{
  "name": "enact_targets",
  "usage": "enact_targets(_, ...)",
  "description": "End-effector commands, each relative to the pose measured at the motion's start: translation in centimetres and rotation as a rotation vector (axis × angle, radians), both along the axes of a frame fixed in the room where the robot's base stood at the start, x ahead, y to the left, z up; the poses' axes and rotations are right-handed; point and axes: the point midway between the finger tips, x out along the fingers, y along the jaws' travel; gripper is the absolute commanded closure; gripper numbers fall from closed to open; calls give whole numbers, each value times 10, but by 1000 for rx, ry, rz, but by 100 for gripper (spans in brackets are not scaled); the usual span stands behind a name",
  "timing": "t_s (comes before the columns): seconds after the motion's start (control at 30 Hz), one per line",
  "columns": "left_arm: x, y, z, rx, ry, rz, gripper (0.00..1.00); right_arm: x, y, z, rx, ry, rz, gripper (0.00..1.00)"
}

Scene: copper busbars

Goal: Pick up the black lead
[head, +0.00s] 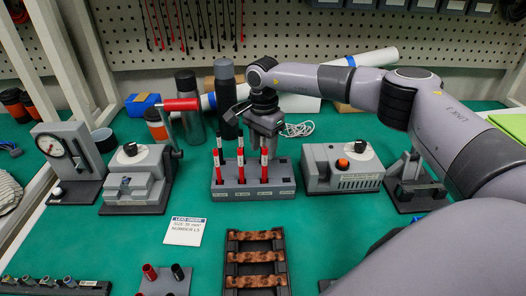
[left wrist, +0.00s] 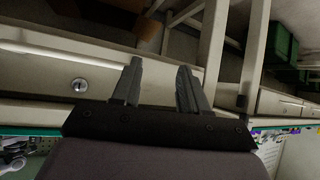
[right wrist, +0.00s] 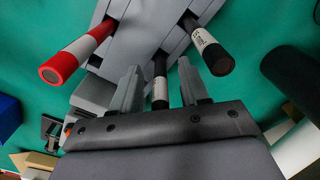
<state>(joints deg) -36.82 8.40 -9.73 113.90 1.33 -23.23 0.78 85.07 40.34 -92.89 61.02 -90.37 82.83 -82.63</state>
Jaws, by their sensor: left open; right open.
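Several thin black leads (head: 200,20) hang beside red ones on the pegboard at the back left. I cannot tell which black lead the task names. My right gripper (head: 267,150) is open above and behind a grey stand (head: 228,189) with upright red, white and black sticks. In the right wrist view, the right gripper (right wrist: 158,78) has a black stick with a white band (right wrist: 160,95) showing between its open fingers. A second black stick (right wrist: 207,45) is at right and a red one (right wrist: 75,52) at left. My left gripper (left wrist: 160,85) is open and empty, facing drawers.
A grey box with an orange knob (head: 342,167) stands right of the stand. A clamp device (head: 137,178) and a dial gauge (head: 62,155) stand left. A lead order card (head: 185,231) and a rack of copper bars (head: 256,257) lie in front. Cylinders stand behind.

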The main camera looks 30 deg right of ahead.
Motion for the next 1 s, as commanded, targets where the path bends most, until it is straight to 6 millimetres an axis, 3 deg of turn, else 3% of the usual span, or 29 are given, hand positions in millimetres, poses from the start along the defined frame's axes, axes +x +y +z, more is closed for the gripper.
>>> enact_targets(0.03, 0, 0, 0, 0, 0, 0, 57, 0, 0, 0, 0, 0, 0, 59)
enact_targets(0.17, 0, 0, 0, 0, 0, 0, 57, 0, 0, 0, 0, 0, 0, 100)
enact_targets(0.67, 2, -1, 4, -2, -9, -1, 57, 1, 0, 9, 1, -2, 0, 100)
enact_targets(0.87, 2, -1, 5, -2, -9, -1, 57, 1, 0, 37, 1, -4, 0, 100)
enact_targets(1.0, 1, -1, 5, -3, -9, -1, 57, 1, 0, 67, 1, -6, 0, 100)
